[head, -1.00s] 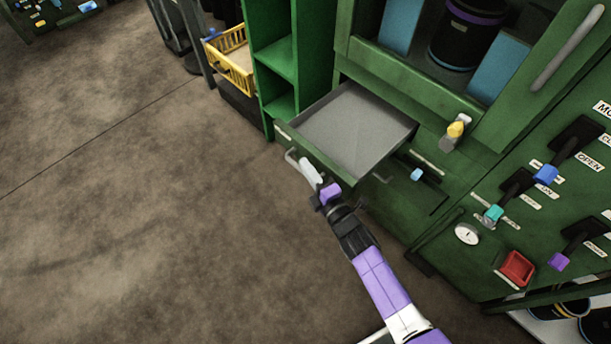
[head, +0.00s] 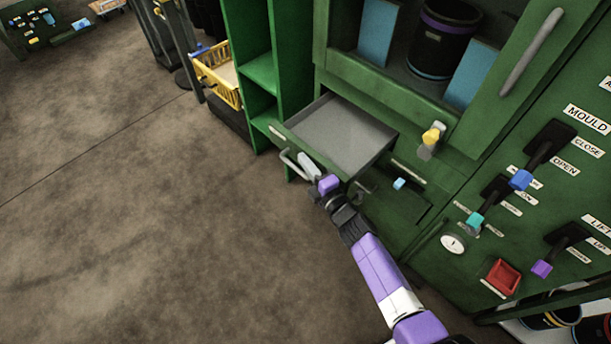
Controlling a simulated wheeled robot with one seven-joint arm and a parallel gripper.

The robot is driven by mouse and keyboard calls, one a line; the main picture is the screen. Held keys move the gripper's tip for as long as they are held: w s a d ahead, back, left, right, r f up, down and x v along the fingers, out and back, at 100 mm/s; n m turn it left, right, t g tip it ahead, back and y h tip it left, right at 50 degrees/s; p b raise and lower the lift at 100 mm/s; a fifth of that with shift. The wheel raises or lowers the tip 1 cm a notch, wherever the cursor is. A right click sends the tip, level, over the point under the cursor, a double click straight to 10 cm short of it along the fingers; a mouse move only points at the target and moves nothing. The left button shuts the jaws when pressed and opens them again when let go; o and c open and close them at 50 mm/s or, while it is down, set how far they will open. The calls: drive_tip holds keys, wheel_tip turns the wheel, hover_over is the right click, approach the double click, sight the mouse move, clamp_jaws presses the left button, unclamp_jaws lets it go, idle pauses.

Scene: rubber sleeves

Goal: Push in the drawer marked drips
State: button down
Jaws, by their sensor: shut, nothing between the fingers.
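The open drawer (head: 343,135) sticks out of the green machine, grey and empty inside, with a green front and a bar handle (head: 292,163) low on that front. A small white label (head: 278,132) sits on its front, too small to read. My gripper (head: 304,160) is shut and empty, at the drawer's front beside the handle. I cannot tell whether its tips touch the front. My purple and white arm reaches up to it from the lower right.
Right of the drawer is the machine's panel with levers, a gauge (head: 453,243) and a red tray (head: 502,278). A green shelf unit (head: 262,72) stands left of the drawer, with a yellow basket (head: 219,75) beyond it. The floor at left is clear.

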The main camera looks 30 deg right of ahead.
drive_tip(key=b, duration=0.3)
hover_over(346, 141)
drive_tip(key=a, duration=0.1)
drive_tip(key=shift+s+f, duration=0.1)
drive_tip(key=shift+s, duration=0.1)
drive_tip(key=shift+w+d, duration=0.2)
drive_tip(key=shift+d, duration=0.3)
